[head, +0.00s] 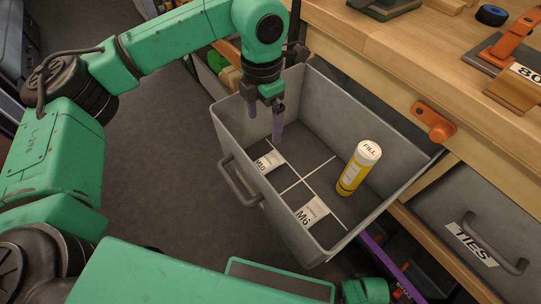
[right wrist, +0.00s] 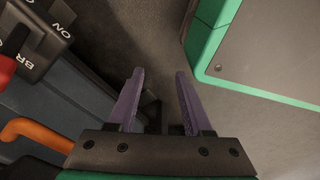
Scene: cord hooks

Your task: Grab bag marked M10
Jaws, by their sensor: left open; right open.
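The bag marked M10 (head: 268,163) is a small pale packet with a printed label. It lies on the floor of the open grey drawer (head: 232,145), in the compartment nearest the handle at the left. My left gripper (head: 265,128) hangs over the drawer, its purple fingers pointing down, open and empty. The fingertips are above and slightly beyond the M10 bag, apart from it as far as I can tell. My right gripper (right wrist: 158,90) is open and empty in the right wrist view, away from the drawer's contents.
A bag marked M6 (head: 312,212) lies in a nearer compartment. A yellow bottle with a white FILL top (head: 360,167) stands at the drawer's right. The drawer walls rise around them. The wooden bench (head: 395,50) edges the drawer; a closed TIES drawer (head: 480,215) is right.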

